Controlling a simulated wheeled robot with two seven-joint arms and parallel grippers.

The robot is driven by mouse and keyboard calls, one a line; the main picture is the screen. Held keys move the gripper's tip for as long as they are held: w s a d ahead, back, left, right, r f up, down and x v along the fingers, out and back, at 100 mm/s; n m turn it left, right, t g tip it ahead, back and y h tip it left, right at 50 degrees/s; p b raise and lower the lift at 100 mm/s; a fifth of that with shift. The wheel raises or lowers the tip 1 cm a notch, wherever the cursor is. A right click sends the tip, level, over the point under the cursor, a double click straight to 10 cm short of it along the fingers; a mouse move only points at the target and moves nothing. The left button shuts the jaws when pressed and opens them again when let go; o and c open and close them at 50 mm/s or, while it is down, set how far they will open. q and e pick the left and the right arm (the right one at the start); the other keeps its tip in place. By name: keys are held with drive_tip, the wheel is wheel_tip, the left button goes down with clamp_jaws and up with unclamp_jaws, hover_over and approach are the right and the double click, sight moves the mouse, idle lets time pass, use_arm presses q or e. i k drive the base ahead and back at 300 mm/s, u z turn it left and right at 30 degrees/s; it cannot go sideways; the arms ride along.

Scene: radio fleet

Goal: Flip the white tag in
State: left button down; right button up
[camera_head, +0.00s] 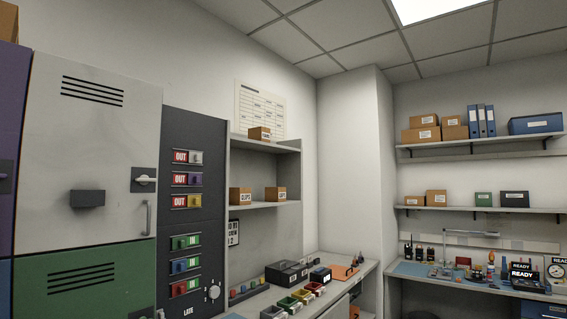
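A dark tag panel (190,220) stands left of centre, with several sliding tags in a column. The white tag (196,157) is in the top row, at the right end of its slot, with a red OUT label (180,156) showing to its left. The purple and yellow tags below it also show red OUT labels. The lower green, blue and red tags sit to the left in their slots, with green labels to their right. Neither of my grippers is in view.
White (85,150) and green (85,280) locker doors are left of the panel. A round dial (213,292) sits low on the panel. A shelf unit (265,204) with small boxes and a counter with coloured bins stand to the right. A workbench is at far right.

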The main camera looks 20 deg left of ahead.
sight(194, 157)
drive_tip(key=z, duration=0.6)
drive_tip(key=i, duration=2.8)
drive_tip(key=u, duration=1.5)
drive_tip(key=i, duration=0.75)
drive_tip(key=u, duration=0.8)
